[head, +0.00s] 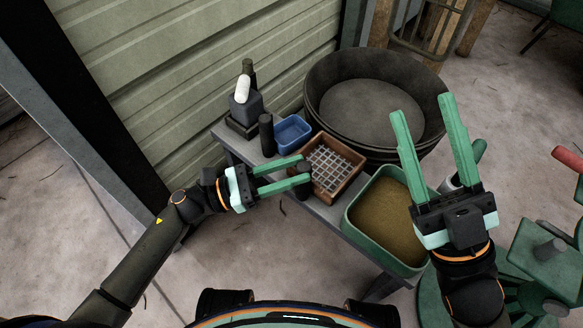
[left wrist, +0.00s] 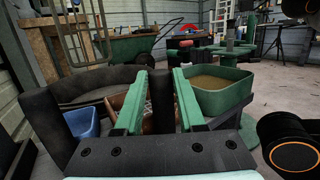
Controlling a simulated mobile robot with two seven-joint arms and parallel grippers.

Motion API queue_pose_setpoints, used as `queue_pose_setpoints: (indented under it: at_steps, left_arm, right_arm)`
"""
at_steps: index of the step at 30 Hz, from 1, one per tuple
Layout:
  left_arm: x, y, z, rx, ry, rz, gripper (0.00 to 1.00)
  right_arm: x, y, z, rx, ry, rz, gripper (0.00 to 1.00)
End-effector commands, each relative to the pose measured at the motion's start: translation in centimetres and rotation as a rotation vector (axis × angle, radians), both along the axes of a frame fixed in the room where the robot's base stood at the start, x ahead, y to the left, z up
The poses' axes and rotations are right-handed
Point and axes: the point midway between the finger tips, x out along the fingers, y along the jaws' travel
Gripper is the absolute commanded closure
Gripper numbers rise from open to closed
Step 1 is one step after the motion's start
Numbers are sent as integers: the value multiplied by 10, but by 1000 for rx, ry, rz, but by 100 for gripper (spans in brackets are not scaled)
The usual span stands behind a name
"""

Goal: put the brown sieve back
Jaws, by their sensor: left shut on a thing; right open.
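The brown sieve (head: 349,185), a square frame with a pale grid, is over the grey bench (head: 325,213), between a blue bin and a green tub. Its frame also shows partly between and behind the fingers in the left wrist view (left wrist: 160,106). My left gripper (head: 302,172) reaches in from the left and is shut on the sieve at a dark upright grip on its near left side. I cannot tell whether the sieve rests on the bench or hangs just above it. My right gripper (head: 424,106) is open and empty, above the green tub's right side.
The blue bin (head: 293,132) and a dark cylinder (head: 266,136) stand left of the sieve. The green tub (head: 362,240) with brown grainy fill is at its right. A large black round tub (head: 318,78) stands behind. A dark block with a white bottle (head: 242,90) is at the bench's far end.

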Motion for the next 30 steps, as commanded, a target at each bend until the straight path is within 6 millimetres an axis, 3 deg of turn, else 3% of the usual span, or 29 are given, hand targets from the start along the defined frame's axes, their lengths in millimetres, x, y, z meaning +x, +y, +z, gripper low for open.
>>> queue_pose_setpoints:
  at_steps: [11,12,21,30]
  left_arm:
    - [0,0,-5,-2,-2,-1,100]
    - [0,0,-5,-2,-2,-1,59]
    - [0,0,-5,-1,0,0,26]
    - [0,0,-7,1,2,1,26]
  right_arm:
    - [0,1,-5,-9,-2,3,50]
    - [0,0,-4,-10,-2,4,50]
    - [0,0,-4,-10,-2,3,50]
    - [0,0,-4,-10,-1,2,50]
